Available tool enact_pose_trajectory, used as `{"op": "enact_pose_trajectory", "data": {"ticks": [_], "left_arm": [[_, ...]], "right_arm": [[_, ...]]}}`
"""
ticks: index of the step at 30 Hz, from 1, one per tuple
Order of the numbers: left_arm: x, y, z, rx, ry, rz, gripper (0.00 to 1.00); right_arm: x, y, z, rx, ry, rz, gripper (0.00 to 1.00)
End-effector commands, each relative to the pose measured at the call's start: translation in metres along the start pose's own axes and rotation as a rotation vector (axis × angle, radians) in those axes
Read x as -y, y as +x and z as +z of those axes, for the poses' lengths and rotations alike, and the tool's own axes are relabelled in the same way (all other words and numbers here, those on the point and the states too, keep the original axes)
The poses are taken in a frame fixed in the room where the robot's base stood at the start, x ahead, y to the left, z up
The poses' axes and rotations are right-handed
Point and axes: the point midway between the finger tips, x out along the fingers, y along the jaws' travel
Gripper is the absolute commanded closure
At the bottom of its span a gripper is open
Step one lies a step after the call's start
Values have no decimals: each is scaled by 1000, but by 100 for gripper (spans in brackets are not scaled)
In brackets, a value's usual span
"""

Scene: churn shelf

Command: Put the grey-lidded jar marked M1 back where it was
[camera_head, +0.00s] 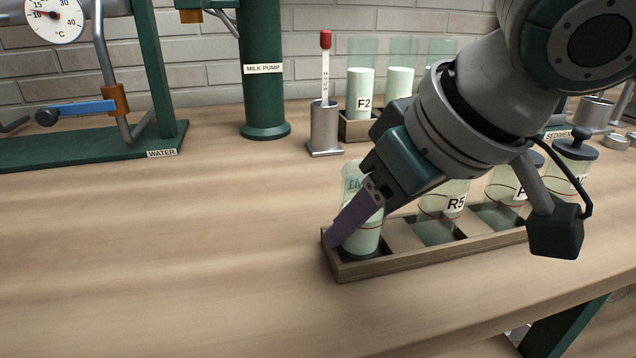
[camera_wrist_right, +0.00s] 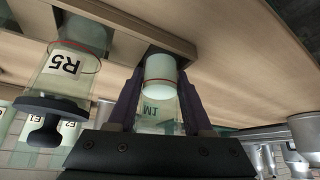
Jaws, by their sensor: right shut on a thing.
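The jar marked M1 (camera_head: 363,238) is clear, with pale green contents. It stands upright at the leftmost compartment of the wooden rack (camera_head: 435,256), its lower end in or right at the opening; whether it touches the floor I cannot tell. My right gripper (camera_head: 352,222) is shut on this jar, one purple finger showing along its left side. In the right wrist view the jar (camera_wrist_right: 160,75) sits between both fingers (camera_wrist_right: 158,98), its label upside down. Its lid is hidden by the gripper. My left gripper is not in view.
A steel holder with a red-topped thermometer (camera_head: 325,128) and jar F2 (camera_head: 360,95) stand behind. The table at left is clear.

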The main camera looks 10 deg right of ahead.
Motion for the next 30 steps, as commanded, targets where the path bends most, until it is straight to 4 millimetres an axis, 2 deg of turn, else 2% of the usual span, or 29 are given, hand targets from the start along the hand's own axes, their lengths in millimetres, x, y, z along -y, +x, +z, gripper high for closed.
{"op": "enact_pose_trajectory", "data": {"ticks": [1,2,3,8,12,14,24,30], "left_arm": [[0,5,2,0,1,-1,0],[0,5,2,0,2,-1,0],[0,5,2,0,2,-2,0],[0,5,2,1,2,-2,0],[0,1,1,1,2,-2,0],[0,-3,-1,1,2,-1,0],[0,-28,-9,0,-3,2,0],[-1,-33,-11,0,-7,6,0]], "right_arm": [[-6,15,23,56,7,21,100],[-6,16,23,56,7,21,100],[-7,16,23,57,7,21,47],[-7,16,24,58,8,22,29],[-7,6,22,54,8,21,15],[-8,-4,21,53,9,21,15],[-5,-80,10,20,0,9,15],[-4,-100,8,11,-2,5,15]]}}
